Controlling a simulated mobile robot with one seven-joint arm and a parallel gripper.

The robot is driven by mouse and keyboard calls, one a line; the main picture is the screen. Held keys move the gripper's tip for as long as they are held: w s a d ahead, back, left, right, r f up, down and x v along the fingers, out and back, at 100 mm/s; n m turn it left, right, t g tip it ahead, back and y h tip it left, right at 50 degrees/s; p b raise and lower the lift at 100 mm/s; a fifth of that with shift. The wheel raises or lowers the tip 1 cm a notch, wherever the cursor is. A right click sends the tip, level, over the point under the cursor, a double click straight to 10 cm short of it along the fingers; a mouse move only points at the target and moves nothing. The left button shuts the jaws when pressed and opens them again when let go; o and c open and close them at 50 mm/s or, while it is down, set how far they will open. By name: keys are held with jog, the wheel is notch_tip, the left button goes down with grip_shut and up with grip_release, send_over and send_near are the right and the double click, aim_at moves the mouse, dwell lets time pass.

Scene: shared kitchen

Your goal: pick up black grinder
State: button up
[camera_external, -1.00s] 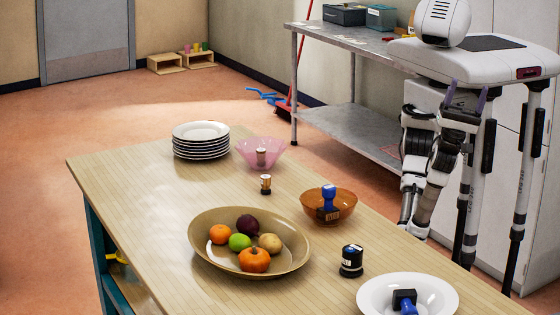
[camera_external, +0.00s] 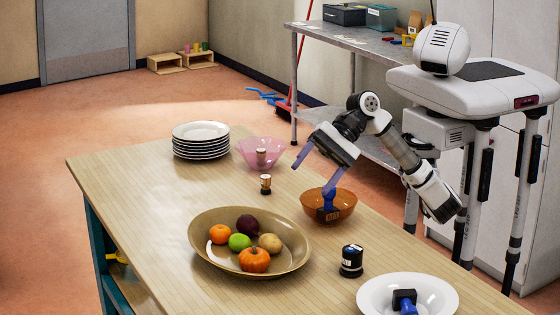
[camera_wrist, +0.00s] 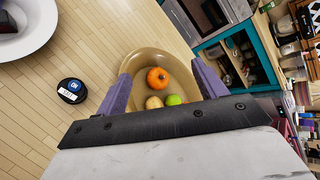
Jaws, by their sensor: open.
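The black grinder (camera_external: 351,261) stands upright on the wooden table, between the large oval bowl and the white bowl. It is a short, dark cylinder with a pale label. In the wrist view a round black thing with a blue and white label, which looks like the same grinder (camera_wrist: 71,91), lies to the left of my fingers. My gripper (camera_external: 318,170) is open and empty, raised over the table near the orange bowl. In the wrist view its two purple fingers (camera_wrist: 163,87) are spread apart, with the oval bowl seen between them.
The oval bowl (camera_external: 204,256) holds several fruits. The orange bowl (camera_external: 345,202) holds a blue-handled item. The white bowl (camera_external: 445,292) holds a black and blue item. A small brown and black jar (camera_external: 265,184), a pink bowl (camera_external: 279,148) and stacked plates (camera_external: 201,131) stand farther back.

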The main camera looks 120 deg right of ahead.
aim_at(353, 247)
jog(key=s+a+f+m+g+p, duration=0.2)
jog(key=s+a+f+g+p, duration=0.15)
jog(key=s+f+g, duration=0.4)
jog(key=shift+g, duration=0.35)
jog(key=x, duration=0.5)
jog(key=s+x, duration=0.1)
jog(key=x, duration=0.1)
jog(key=shift+w+a+f, duration=0.15)
jog(key=shift+a+f, duration=0.1)
jog(key=shift+f, duration=0.05)
jog(key=shift+a+p+x, duration=0.1)
jog(key=shift+p+x, duration=0.1)
jog(key=shift+x, duration=1.25)
jog(key=shift+a+p+x, duration=0.15)
jog(key=shift+x, duration=1.35)
jog(key=shift+r+y, duration=0.1)
jog(key=shift+y, duration=0.2)
jog(key=c, duration=1.3)
